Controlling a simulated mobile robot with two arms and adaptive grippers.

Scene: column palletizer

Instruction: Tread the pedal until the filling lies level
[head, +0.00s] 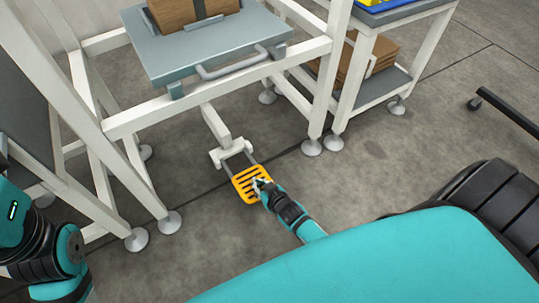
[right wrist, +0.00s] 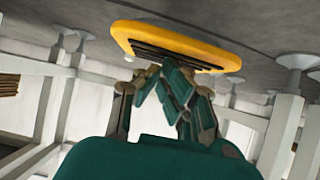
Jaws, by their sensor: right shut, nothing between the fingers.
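The yellow pedal (head: 248,187) with dark slots sits low above the floor, on a white bracket under the frame. My right gripper (head: 260,184) is shut and empty, its tips at the pedal's right edge in the head view. In the right wrist view the pedal (right wrist: 205,50) is just beyond the closed fingers (right wrist: 155,75); I cannot tell whether they touch it. A brown carton (head: 185,13) with a dark strap stands on the grey plate (head: 180,58), cut off by the top edge. No filling shows. Part of my left arm shows at the left, without its gripper.
White frame legs (head: 136,187) on round feet stand left and right of the pedal. A white trolley (head: 358,87) with brown flat boxes (head: 375,58) stands at the right. Concrete floor (head: 385,165) is free right of the pedal.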

